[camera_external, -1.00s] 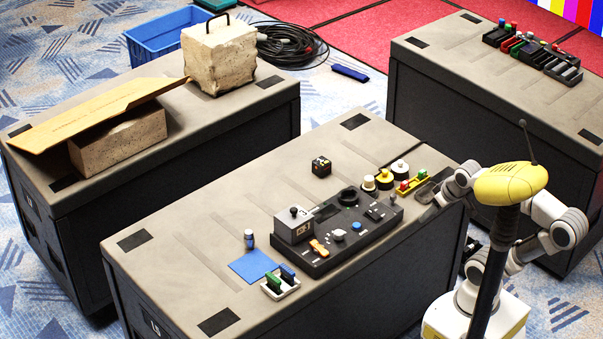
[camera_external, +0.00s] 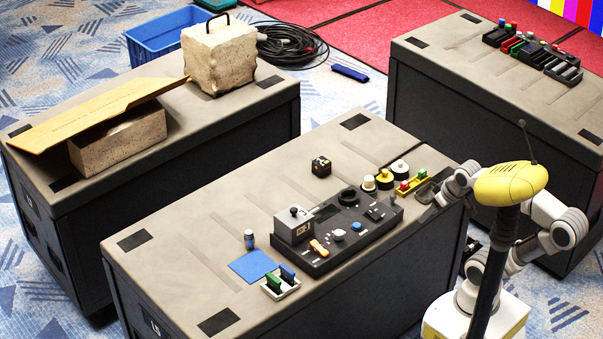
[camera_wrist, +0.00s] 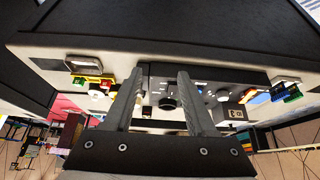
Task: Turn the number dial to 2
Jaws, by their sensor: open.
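A dark control panel (camera_external: 325,262) lies on the middle table. A black round knob (camera_external: 348,196) stands at its back part; it also shows between my fingers in the wrist view (camera_wrist: 167,103). A grey box (camera_external: 293,230) with a small black knob on top stands at the panel's left end. I cannot tell which knob is the number dial, and no number is readable. My gripper (camera_wrist: 160,73) is open and empty in the wrist view, its two fingers apart over the panel. In the external view, my arm's end is near the table's right edge, apart from both knobs.
An orange switch (camera_external: 318,248) and a blue button (camera_external: 355,226) are on the panel. A yellow tray (camera_external: 411,186) and round yellow pieces stand behind its right end. A blue sheet (camera_external: 253,266) and small block holder (camera_external: 280,289) lie left.

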